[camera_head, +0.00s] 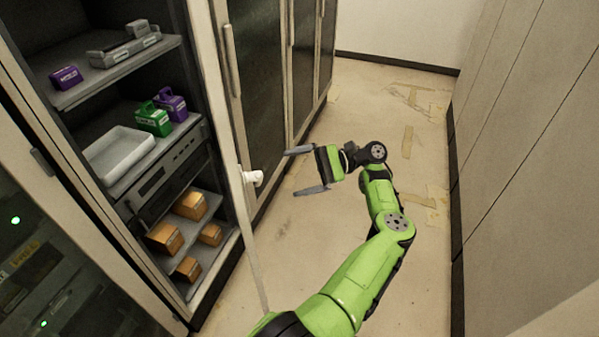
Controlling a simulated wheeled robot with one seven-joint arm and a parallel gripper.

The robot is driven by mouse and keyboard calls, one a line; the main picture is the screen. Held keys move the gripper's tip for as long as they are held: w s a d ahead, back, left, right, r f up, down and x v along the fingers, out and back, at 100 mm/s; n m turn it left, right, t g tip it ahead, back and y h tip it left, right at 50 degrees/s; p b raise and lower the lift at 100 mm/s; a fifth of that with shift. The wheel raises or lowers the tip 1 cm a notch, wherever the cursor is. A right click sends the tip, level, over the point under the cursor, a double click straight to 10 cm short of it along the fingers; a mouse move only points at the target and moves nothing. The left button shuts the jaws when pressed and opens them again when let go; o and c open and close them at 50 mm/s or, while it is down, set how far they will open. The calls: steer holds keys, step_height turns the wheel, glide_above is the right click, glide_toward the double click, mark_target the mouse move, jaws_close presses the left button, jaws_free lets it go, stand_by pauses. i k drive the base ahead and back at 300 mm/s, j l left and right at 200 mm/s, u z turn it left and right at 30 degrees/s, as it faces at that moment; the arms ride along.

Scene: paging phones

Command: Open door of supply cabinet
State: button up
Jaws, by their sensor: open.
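The supply cabinet (196,112) stands at the left with its inside showing. Its shelves hold purple and green packs, a white tray and several orange boxes. A pale door (251,235) appears to stand swung out at the cabinet's right side, seen nearly edge-on. A white knob-like handle (253,178) sticks out from it to the right. My gripper (291,173) is open and empty. Its two grey fingers point left toward the handle, with a visible gap between them in the picture. The depth between gripper and handle is hard to judge.
Tall cabinets with dark panels (258,65) and long handles line the aisle beyond. A glass-fronted cabinet (40,250) with green lights is at the lower left. Pale panels (525,150) close off the right side. The floor (390,110) between is clear, with tape-like patches.

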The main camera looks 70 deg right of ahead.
mark_target(200, 11)
steer(key=k+l, duration=0.75)
steer(key=l, duration=0.2)
